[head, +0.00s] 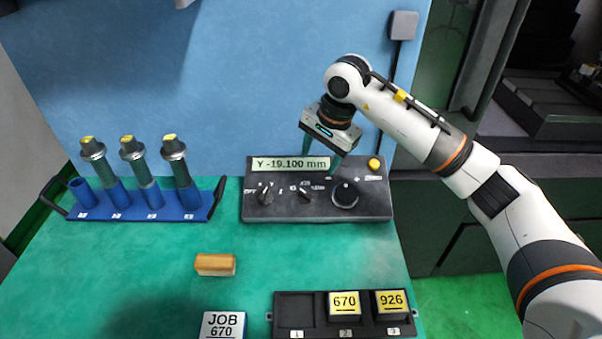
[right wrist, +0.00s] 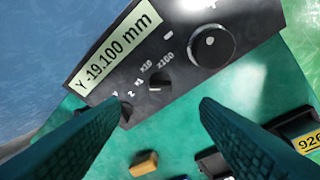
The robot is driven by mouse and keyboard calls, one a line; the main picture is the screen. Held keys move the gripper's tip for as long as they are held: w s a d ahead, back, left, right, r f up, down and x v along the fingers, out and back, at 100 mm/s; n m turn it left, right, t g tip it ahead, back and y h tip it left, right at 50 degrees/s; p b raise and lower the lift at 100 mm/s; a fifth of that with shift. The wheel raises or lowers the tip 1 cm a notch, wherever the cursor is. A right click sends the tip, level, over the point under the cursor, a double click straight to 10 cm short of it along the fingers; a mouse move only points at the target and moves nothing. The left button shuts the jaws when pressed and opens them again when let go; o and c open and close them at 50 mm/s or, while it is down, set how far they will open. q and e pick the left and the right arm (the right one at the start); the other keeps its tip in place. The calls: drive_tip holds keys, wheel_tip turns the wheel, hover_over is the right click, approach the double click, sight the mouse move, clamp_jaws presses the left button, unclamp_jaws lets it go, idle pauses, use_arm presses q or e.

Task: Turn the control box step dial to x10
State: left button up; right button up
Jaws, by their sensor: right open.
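The dark control box (head: 318,212) stands at the back of the green table, its display reading Y -19.100 mm. Its small step dial (head: 305,195) sits in the middle of the panel, between the axis dial (head: 265,195) and a large round knob (head: 345,194). In the right wrist view the step dial (right wrist: 160,81) has the labels x1, x10 and x100 around it; I cannot tell surely where its pointer stands. My right gripper (head: 320,171) is open and empty above the box, fingers pointing down. In the right wrist view its fingertips (right wrist: 160,106) lie either side of the step dial, apart from it. My left gripper is out of view.
A blue rack (head: 140,214) with several tool holders stands at the left. A wooden block (head: 215,264), a JOB 670 card (head: 223,325) and a black tray (head: 295,309) with two yellow-labelled blocks lie in front. A yellow button (head: 374,164) is on the box's right.

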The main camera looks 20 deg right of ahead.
drive_tip(key=p, duration=0.1)
hover_over(308, 191)
drive_tip(key=s, duration=0.2)
drive_tip(key=s+d+x, duration=0.1)
drive_tip(key=x, duration=0.7)
drive_tip(key=p+x, duration=0.1)
drive_tip(key=x, duration=0.1)
drive_tip(key=shift+w+d+f, duration=0.25)
drive_tip(key=shift+w+f, duration=0.05)
drive_tip(key=shift+w, duration=0.15)
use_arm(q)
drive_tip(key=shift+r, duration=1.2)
use_arm(e)
drive_tip(key=shift+f, duration=0.5)
drive_tip(key=shift+w, duration=0.1)
drive_tip(key=c, duration=0.9)
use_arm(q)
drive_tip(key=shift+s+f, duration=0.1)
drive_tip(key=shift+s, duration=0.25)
use_arm(e)
drive_tip(key=shift+c, duration=0.2)
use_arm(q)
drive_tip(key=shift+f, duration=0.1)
